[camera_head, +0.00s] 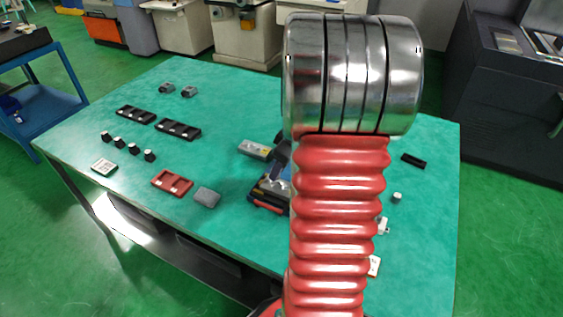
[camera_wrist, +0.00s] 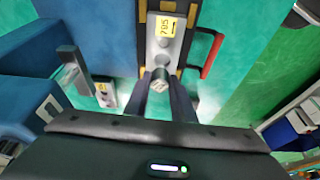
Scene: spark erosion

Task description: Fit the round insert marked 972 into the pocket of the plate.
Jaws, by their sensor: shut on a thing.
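In the wrist view my gripper (camera_wrist: 164,88) is shut on a small grey round insert (camera_wrist: 160,74), whose pale end face shows between the dark fingers; I cannot read a mark on it. A grey metal plate (camera_wrist: 153,48) with a yellow label and round features lies just beyond the insert, in a dark holder with yellowish edges. I cannot tell whether the insert touches the plate, and its pocket is not clearly visible. In the head view my arm hides the gripper, the insert and most of the holder (camera_head: 266,196).
A red handle (camera_wrist: 212,55) stands out right of the plate. A dark post (camera_wrist: 75,66) and a small grey block (camera_wrist: 106,95) are at left. On the green table (camera_head: 225,115), black trays (camera_head: 178,129), a red tray (camera_head: 172,183) and several small dark blocks stand left of my arm.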

